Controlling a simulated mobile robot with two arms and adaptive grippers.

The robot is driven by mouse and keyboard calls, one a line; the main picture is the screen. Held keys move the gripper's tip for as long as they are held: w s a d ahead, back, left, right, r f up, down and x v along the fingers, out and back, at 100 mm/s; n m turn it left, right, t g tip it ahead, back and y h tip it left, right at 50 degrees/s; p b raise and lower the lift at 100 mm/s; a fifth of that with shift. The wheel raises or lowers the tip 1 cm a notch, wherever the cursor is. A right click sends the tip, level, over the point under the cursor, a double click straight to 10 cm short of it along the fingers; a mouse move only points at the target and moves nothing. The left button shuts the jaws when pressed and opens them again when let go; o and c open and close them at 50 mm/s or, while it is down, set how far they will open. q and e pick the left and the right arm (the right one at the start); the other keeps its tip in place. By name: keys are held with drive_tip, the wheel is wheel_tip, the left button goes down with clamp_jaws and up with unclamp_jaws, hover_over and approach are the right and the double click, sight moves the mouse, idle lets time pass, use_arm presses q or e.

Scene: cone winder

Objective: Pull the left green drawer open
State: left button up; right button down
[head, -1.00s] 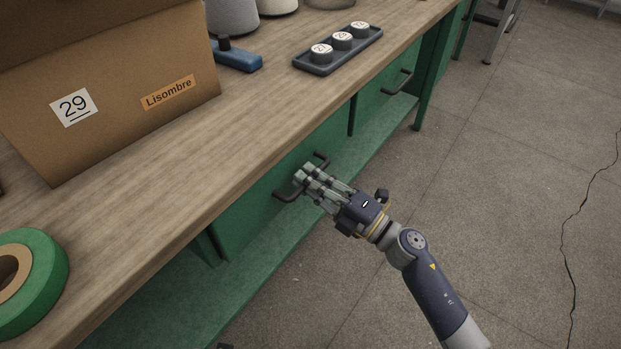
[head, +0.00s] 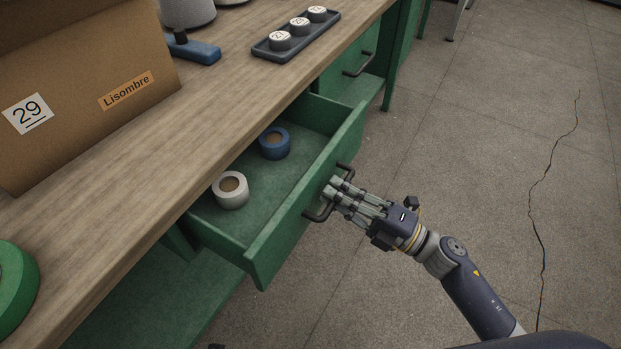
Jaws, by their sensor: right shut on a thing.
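The left green drawer (head: 285,225) stands pulled out from under the wooden bench top, in the middle of the head view. Its dark bar handle (head: 318,216) is on the front face. My right gripper (head: 335,188) is shut on the handle, its fingers covering the handle's middle. Inside the drawer lie a white tape roll (head: 231,190) and a blue tape roll (head: 275,143). The rear of the drawer is hidden under the bench top. My left gripper is not in view.
On the bench top (head: 130,165) stand a cardboard box (head: 85,85), a green tape roll (head: 18,290), a blue tool (head: 195,52) and a dark tray (head: 262,52) with round labelled pieces. Another green drawer (head: 335,75) is shut at the right. The floor right of the drawers is clear.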

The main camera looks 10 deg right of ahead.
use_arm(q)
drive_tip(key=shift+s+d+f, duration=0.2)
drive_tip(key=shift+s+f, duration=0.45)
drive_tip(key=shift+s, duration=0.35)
use_arm(e)
drive_tip(key=r+v, duration=0.2)
drive_tip(key=v, duration=1.2)
drive_tip(key=shift+s+d+r, duration=0.3)
drive_tip(key=shift+s+d, duration=0.1)
drive_tip(key=shift+d, duration=0.05)
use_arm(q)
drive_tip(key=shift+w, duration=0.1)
use_arm(e)
drive_tip(key=c, duration=1.7)
unclamp_jaws()
drive_tip(key=shift+o, duration=0.2)
